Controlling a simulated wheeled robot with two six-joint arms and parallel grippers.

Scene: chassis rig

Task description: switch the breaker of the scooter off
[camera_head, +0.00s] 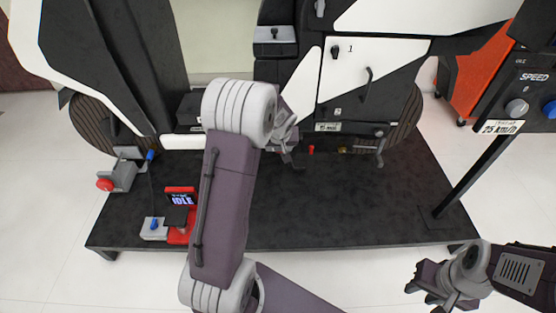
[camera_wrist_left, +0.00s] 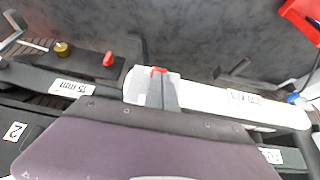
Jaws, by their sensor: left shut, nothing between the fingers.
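The scooter (camera_head: 385,60) is a large white and black body on a dark platform. In the left wrist view, a pale block (camera_wrist_left: 133,84) with a small red piece (camera_wrist_left: 159,69) sits at my left fingertips; it looks like the breaker, but its lever position cannot be told. My left gripper (camera_head: 290,158) is at the scooter's lower edge and hides this block in the head view. Its shut fingers (camera_wrist_left: 162,90) overlap the block and hold nothing; contact cannot be told. My right gripper (camera_head: 422,297) is apart at the lower right, its fingers spread and empty.
A red knob (camera_head: 311,150) and a brass piece (camera_head: 342,150) lie right of my left gripper. A red stand with an IDLE display (camera_head: 181,199) and a red-button box (camera_head: 105,184) stand left. A SPEED panel (camera_head: 532,90) rises right. The platform's front right (camera_head: 350,215) is clear.

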